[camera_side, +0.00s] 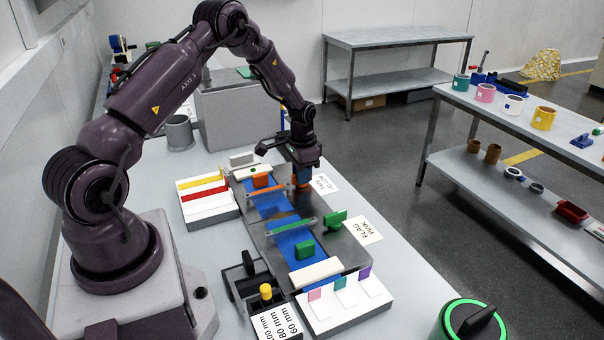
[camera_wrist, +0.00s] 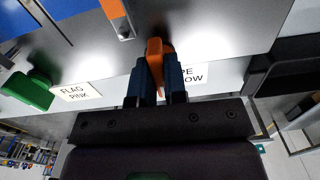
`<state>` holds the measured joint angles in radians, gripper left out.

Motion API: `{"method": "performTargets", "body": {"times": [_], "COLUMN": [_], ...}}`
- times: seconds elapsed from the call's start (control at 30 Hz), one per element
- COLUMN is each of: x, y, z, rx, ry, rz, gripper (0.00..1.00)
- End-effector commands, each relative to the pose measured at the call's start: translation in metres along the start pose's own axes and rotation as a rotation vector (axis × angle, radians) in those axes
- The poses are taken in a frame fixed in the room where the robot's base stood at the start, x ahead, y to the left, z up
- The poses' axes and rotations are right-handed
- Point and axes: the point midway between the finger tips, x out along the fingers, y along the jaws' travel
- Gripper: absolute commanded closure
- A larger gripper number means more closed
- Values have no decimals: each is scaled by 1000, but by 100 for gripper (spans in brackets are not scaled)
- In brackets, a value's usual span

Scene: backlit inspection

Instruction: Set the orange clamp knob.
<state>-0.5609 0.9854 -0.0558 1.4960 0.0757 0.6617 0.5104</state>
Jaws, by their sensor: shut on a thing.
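The orange clamp knob (camera_wrist: 154,48) shows upright between my blue fingertips in the wrist view. My gripper (camera_wrist: 157,72) is shut on it; the fingers touch its two sides. In the side view my gripper (camera_side: 303,178) reaches down at the far right end of the metal fixture (camera_side: 262,240), and its fingers and wrist mostly hide the knob. An orange bar (camera_side: 268,191) crosses the blue bed beside it, and the bar's end also shows in the wrist view (camera_wrist: 117,15). The label beside the knob is partly hidden and reads as yellow tape.
A green knob (camera_side: 335,220) stands nearer on the same side, by a "FLAG PINK" label (camera_side: 362,230). Strip tray (camera_side: 208,200) is left, flag tray (camera_side: 345,300) in front.

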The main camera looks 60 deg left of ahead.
Motion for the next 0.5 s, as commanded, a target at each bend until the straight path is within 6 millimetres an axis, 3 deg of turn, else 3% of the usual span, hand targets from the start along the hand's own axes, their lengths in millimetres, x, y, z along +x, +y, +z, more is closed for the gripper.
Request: {"method": "performTargets", "body": {"times": [0.5], "x": [-1], "y": [0], "z": [0], "rx": [-60], "ry": [-1], "rz": [1], "gripper": [100]}}
